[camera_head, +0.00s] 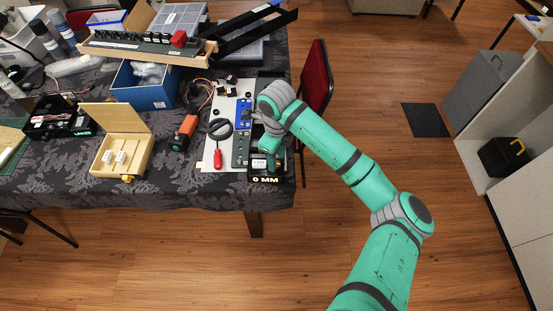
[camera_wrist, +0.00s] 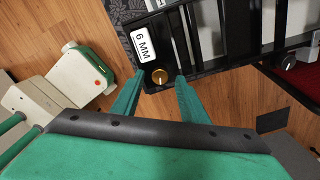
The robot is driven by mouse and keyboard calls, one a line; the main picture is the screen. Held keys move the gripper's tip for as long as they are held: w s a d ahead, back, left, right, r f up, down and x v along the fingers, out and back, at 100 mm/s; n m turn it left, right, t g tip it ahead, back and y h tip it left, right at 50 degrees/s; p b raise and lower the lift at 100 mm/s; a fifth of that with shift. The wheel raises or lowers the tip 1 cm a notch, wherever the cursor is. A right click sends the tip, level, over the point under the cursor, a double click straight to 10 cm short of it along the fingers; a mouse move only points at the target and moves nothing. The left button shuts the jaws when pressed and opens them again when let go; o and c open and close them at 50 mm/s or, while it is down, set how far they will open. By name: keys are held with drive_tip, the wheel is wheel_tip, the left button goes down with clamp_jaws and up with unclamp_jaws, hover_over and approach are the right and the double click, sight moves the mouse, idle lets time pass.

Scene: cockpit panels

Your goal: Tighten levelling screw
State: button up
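The levelling screw (camera_wrist: 159,77) shows in the wrist view as a round brass head with a pale slot line. It sits on the edge of a black frame (camera_wrist: 215,62), beside a white label (camera_wrist: 145,44) reading 6 MM. My gripper (camera_wrist: 160,75) is open, one green finger on each side of the screw head in the picture; I cannot tell whether either touches it. In the head view the black unit (camera_head: 266,169) is at the table's front right corner. My gripper (camera_head: 268,143) is above it, and the screw is hidden or too small there.
A dark knob (camera_wrist: 288,62) is on the frame's right. A wooden box (camera_head: 122,141) and orange-black tool (camera_head: 185,132) stand further left. A red chair (camera_head: 317,75) is behind my arm.

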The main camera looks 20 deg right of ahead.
drive_tip(key=shift+f, duration=0.75)
clamp_jaws()
drive_tip(key=shift+m, duration=0.8)
unclamp_jaws()
drive_tip(key=shift+r, duration=0.1)
wheel_tip(320, 180, up, 11)
